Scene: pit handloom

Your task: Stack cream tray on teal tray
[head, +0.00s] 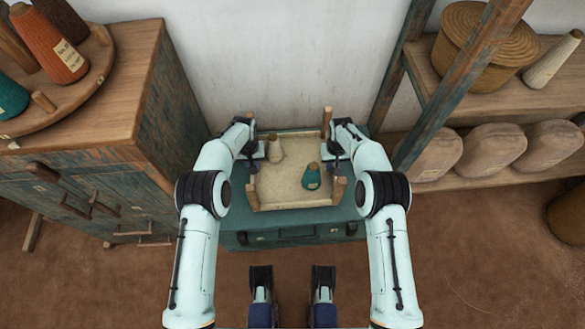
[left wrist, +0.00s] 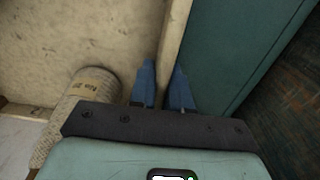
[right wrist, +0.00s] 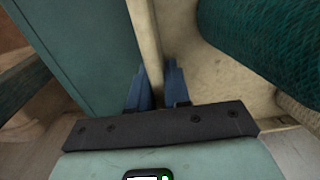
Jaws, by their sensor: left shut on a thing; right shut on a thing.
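The cream tray (head: 290,200) is in the middle of the head view, with wooden posts at its corners. It holds a cream yarn cone (head: 274,148) at the back left and a teal yarn cone (head: 311,177) at the front right. My left gripper (head: 259,152) is shut on the tray's left wall, which shows between the fingers in the left wrist view (left wrist: 159,88). My right gripper (head: 336,150) is shut on the right wall, also seen in the right wrist view (right wrist: 158,88). I cannot make out a separate teal tray; teal surfaces lie below the cream tray.
A teal chest (head: 234,234) with dark handles stands beneath the cream tray. A wooden cabinet (head: 150,90) with a round cone rack is at the left. A post and shelves (head: 480,115) with baskets and wrapped bundles are at the right. The white wall is behind.

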